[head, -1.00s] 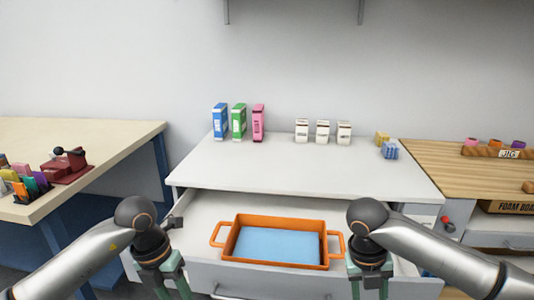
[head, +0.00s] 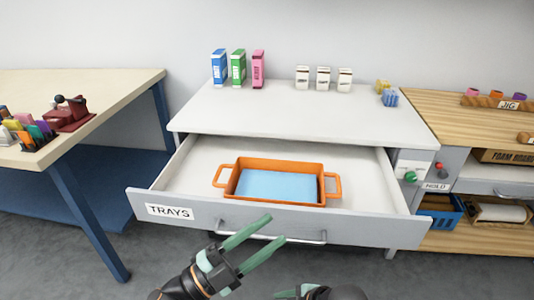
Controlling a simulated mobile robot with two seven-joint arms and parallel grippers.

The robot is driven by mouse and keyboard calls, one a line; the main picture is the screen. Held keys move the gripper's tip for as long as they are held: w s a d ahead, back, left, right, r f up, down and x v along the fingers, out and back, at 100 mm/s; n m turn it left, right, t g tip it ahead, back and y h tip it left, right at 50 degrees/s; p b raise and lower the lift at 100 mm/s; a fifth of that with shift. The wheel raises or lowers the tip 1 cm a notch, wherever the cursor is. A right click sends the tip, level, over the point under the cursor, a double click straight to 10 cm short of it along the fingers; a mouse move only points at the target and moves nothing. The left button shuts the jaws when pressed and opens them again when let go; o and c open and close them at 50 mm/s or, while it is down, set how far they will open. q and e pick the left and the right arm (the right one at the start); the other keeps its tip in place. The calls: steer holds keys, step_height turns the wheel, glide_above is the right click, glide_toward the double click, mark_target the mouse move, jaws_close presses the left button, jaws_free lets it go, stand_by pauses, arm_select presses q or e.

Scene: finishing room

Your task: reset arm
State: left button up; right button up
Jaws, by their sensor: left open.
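My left gripper (head: 273,230) is in front of the open drawer's front, near its handle, with its two green fingers apart and nothing between them. Its fingers point up and to the right. My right gripper (head: 286,294) shows only in part at the bottom edge, right of the left one. One green finger piece and a dark body are visible, and its opening is out of sight. Both grippers are apart from the orange tray (head: 330,173), which has a light blue inside and two side handles and sits in the drawer.
The drawer (head: 370,228), labelled TRAYS, stands open with its handle (head: 290,238) toward me. On the white top (head: 290,115) stand blue, green and pink boxes and several white ones. A beige table (head: 100,90) is left, a wooden bench (head: 440,103) right. Floor shows in front.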

arm_select(q)
steer(key=s+a+f+n+t+y, duration=0.1)
steer(key=a+f+n+t+y, duration=0.1)
steer(key=a+f+n+y, duration=0.45)
steer(key=a+f+n+t+y, duration=0.2)
steer(key=a+f+n+y, duration=0.2)
steer(key=f+n+y, duration=0.45)
steer(key=s+a+f+n+g, duration=0.3)
steer(key=s+f+n+g, duration=0.3)
steer(key=s+f, duration=0.7)
arm_select(e)
steer(key=s+d+f+m+t+h, duration=0.4)
steer(key=s+d+m, duration=0.65)
steer(key=m, duration=0.55)
arm_select(q)
step_height(320, 180, up, 12)
steer(key=a+y+p, duration=0.1)
steer(key=a+p, duration=0.2)
steer(key=p, duration=1.2)
steer(key=shift+f, duration=0.25)
arm_select(e)
step_height(320, 180, up, 10)
steer(key=d+t, duration=0.1)
steer(key=d, duration=0.2)
steer(key=shift+s+r+m+y, duration=0.15)
steer(key=shift+s+m+y, duration=0.15)
steer(key=shift+s, duration=0.15)
